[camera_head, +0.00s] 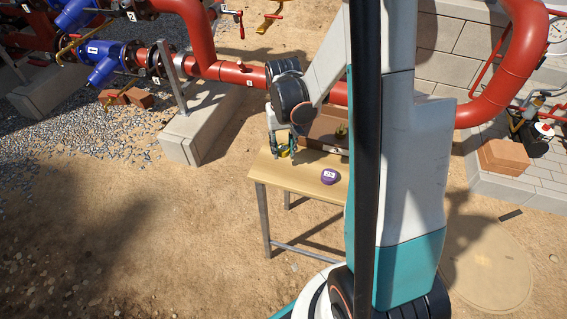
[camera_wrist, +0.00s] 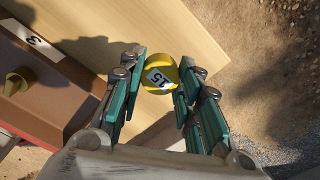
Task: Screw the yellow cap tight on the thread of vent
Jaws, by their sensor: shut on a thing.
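The yellow cap (camera_wrist: 160,74) is round, with a white label that seems to read 15. It sits between the fingertips of my gripper (camera_wrist: 163,64), which is shut on it above the wooden table (camera_wrist: 105,20). In the head view my gripper (camera_head: 283,148) is over the table's far left part, and only a little yellow of the cap (camera_head: 284,154) shows. I cannot tell whether the cap touches the tabletop. I cannot make out the vent's thread with certainty in either view.
A purple labelled object (camera_head: 329,177) lies on the table (camera_head: 285,172). A brown box (camera_head: 322,129), labelled 3 in the wrist view, holds a brass-coloured part (camera_wrist: 17,82). Red pipes (camera_head: 238,72) and blue fittings (camera_head: 104,62) stand behind. Sandy ground left of the table is clear.

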